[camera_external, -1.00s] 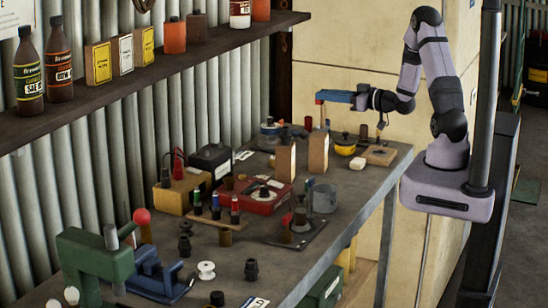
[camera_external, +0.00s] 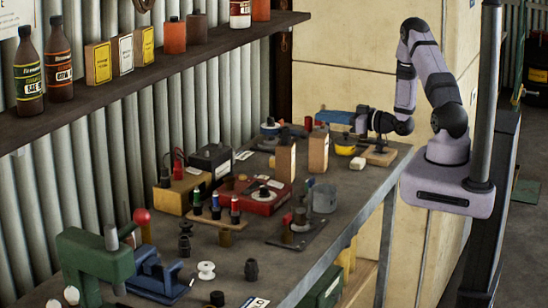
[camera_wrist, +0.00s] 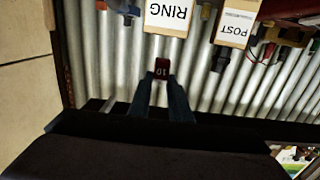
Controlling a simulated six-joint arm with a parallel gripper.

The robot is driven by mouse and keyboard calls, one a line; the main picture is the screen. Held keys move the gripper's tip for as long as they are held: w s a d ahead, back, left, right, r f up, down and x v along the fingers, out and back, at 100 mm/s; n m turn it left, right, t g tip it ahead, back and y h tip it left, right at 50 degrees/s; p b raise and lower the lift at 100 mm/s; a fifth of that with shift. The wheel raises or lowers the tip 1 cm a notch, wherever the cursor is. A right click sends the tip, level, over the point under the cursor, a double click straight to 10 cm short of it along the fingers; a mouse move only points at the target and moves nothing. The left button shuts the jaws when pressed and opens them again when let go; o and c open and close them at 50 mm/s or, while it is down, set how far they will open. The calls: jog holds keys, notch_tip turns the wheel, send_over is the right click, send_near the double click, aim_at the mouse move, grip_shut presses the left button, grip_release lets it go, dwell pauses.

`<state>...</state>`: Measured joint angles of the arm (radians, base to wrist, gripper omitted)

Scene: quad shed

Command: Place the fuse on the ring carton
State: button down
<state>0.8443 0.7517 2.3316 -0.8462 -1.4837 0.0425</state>
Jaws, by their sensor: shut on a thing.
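The fuse (camera_wrist: 162,69), a small dark red piece marked 10, is between the fingertips of my gripper (camera_wrist: 163,80) in the wrist view. My gripper is shut on it. The ring carton (camera_wrist: 172,14) is tan with a white RING label, which shows upside down; the fuse appears apart from it. In the external view the ring carton seems to be the right one of two upright cartons (camera_external: 318,154). My gripper (camera_external: 328,117), with blue fingers, is just above and behind it there. The fuse is not clearly visible in that view.
A POST carton (camera_wrist: 235,25) stands beside the ring carton, with a dark piece at its top end. A yellow round item (camera_external: 345,148) and a wooden block (camera_external: 380,156) are near my arm. The bench (camera_external: 345,212) is crowded to the left; its right front edge is clearer.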

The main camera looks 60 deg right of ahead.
jog(key=shift+f+p, duration=0.3)
jog(key=shift+f, duration=1.2)
jog(key=shift+f, duration=0.15)
jog(key=c, duration=1.6)
grip_release()
jog(key=shift+c, duration=0.2)
